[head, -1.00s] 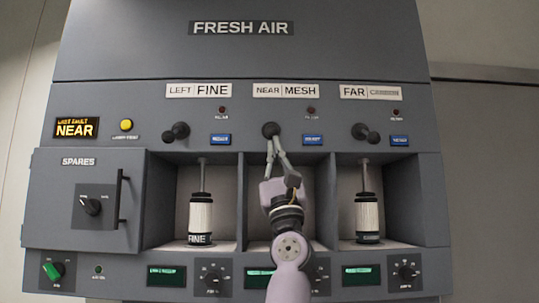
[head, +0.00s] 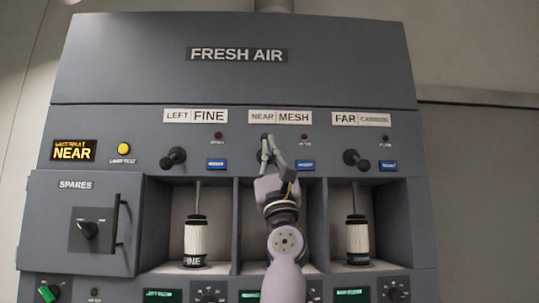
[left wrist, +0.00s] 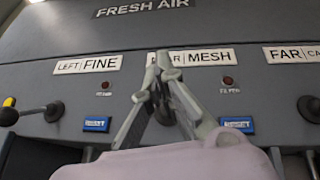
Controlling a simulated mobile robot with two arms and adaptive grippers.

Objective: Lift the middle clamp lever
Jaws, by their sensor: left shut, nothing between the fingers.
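The middle clamp lever (head: 261,157) sits under the NEAR MESH label (head: 280,117). Only a dark bit of it shows in the head view, beside and behind my fingers. My left gripper (head: 267,140) is in front of it, fingers pointing up and tips meeting just below the label. In the left wrist view the left gripper (left wrist: 160,62) has its tips together over the label's left part. A dark part of the lever (left wrist: 165,112) shows between the fingers. I cannot tell whether the fingers touch it. My right gripper is not in view.
A left lever (head: 174,158) and a far lever (head: 356,159) stand on either side. Blue tags (head: 216,164) sit beside the levers. Below are open bays with filter cartridges (head: 195,238). A SPARES door (head: 85,215) with a handle is at the left.

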